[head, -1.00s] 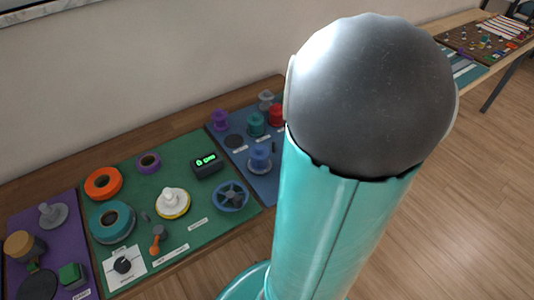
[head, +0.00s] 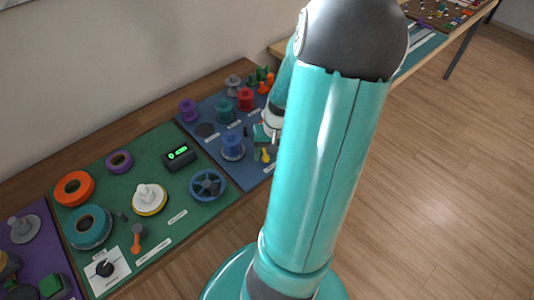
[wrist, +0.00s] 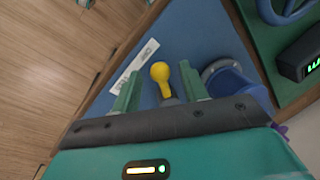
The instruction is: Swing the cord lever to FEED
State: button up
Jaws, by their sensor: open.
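The cord lever has a yellow knob (wrist: 160,72) on a dark stem and stands on a blue panel (wrist: 205,35). It also shows in the head view as a small yellow shape (head: 266,155) near the panel's front right edge. My gripper (wrist: 161,88) is open, with one green finger on each side of the lever. I cannot tell whether either finger touches it. In the head view my gripper (head: 265,141) is over that part of the panel, partly hidden behind my arm. A white label (wrist: 133,72) lies beside the lever; its lettering is too small to read surely.
A blue spool (wrist: 235,85) stands close to the right finger. A green panel with a blue wheel (head: 208,185), a black display box (head: 180,157) and an orange-knobbed lever (head: 137,238) lies to the left. Red and teal spools stand behind. Open floor lies right.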

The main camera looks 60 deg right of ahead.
jog(key=shift+f, duration=0.2)
jog(key=c, duration=0.9)
jog(key=shift+c, duration=0.2)
